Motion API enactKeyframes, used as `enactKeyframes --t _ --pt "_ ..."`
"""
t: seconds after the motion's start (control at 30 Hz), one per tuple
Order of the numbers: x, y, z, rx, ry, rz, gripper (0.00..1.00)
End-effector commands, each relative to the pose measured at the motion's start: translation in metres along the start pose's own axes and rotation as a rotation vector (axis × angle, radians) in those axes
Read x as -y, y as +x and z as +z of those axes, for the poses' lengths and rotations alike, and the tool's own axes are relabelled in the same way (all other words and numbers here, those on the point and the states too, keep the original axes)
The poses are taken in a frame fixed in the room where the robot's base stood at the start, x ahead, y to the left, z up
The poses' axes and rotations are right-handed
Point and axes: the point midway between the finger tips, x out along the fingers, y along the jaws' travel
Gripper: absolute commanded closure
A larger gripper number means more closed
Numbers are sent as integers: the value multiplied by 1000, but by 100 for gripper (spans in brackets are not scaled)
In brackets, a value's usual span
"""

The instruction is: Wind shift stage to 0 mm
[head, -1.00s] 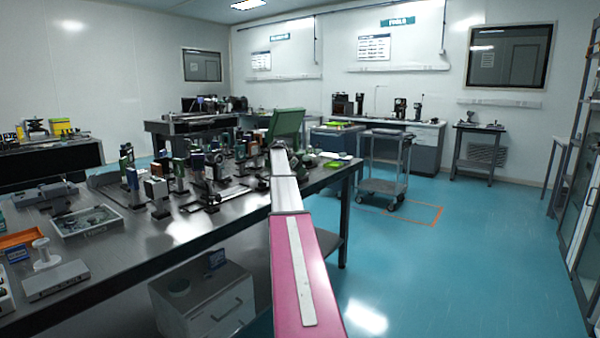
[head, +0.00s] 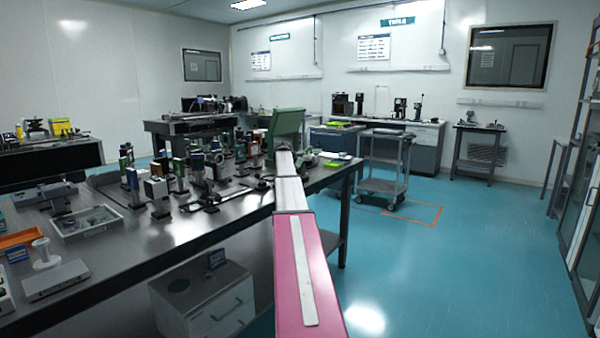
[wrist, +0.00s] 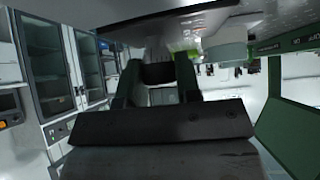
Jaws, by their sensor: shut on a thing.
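My gripper (wrist: 157,66) shows in the wrist view, its two dark green fingers standing on either side of a dark knob-like piece (wrist: 158,74). The fingers are shut on this piece. Which stage it belongs to, and any millimetre scale or reading, I cannot make out. In the head view my arm reaches over the near table's right side, and its green end part hides the gripper and what it holds. The shift stage cannot be singled out among the small optics there.
The near optical table (head: 150,250) carries many mounts, with a tray (head: 86,221) at left. In the wrist view a pale cylinder (wrist: 225,48) and a green panel (wrist: 292,130) with light lettering lie right of the fingers.

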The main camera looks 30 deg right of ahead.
Motion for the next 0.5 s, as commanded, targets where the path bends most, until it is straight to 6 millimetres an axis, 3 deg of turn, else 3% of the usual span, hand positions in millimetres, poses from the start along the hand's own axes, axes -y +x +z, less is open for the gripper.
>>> enactKeyframes --t 0.5 --pt "-2 -1 0 0 -341 -348 92"
